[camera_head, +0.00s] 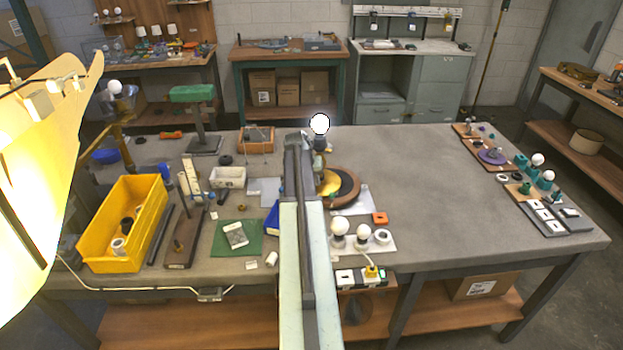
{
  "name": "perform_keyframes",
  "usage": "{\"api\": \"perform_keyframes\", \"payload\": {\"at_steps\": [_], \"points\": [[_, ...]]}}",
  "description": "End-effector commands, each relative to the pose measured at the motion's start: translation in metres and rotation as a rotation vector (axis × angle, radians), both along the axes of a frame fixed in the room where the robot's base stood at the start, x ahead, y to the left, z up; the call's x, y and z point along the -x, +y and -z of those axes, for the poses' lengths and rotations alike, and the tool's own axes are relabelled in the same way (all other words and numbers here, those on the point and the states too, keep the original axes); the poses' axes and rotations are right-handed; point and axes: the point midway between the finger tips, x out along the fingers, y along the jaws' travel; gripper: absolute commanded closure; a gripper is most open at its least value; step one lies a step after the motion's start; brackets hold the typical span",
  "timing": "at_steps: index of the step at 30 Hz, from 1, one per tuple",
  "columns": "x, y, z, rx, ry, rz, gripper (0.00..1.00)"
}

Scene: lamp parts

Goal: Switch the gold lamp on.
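A gold, dish-like part (330,183) shows beside my arm on a round brown base at the middle of the bench; my arm hides its left side. A bright white bulb (319,124) stands out above it, near the end of my arm. Whether the bulb sits on the gold lamp or at my gripper, I cannot tell. My gripper (318,145) is at the arm's far end, its fingers too small and covered to read. A yellow plug (371,271) sits in a power strip (348,279) at the front edge.
A large glowing yellow shade (35,170) fills the left foreground. A brass stand (118,130) with a white bulb is behind it. A yellow bin (125,222), a green mat (221,242) and bulbs on a white plate (350,241) lie around. The bench right of centre is clear.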

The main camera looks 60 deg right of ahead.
Motion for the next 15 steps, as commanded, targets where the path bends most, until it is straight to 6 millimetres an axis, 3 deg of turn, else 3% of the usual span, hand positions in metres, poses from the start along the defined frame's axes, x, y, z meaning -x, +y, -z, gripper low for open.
{"api": "perform_keyframes", "payload": {"at_steps": [15], "points": [[0.017,-0.001,0.001,-0.008,0.002,-0.287,1.0]]}}
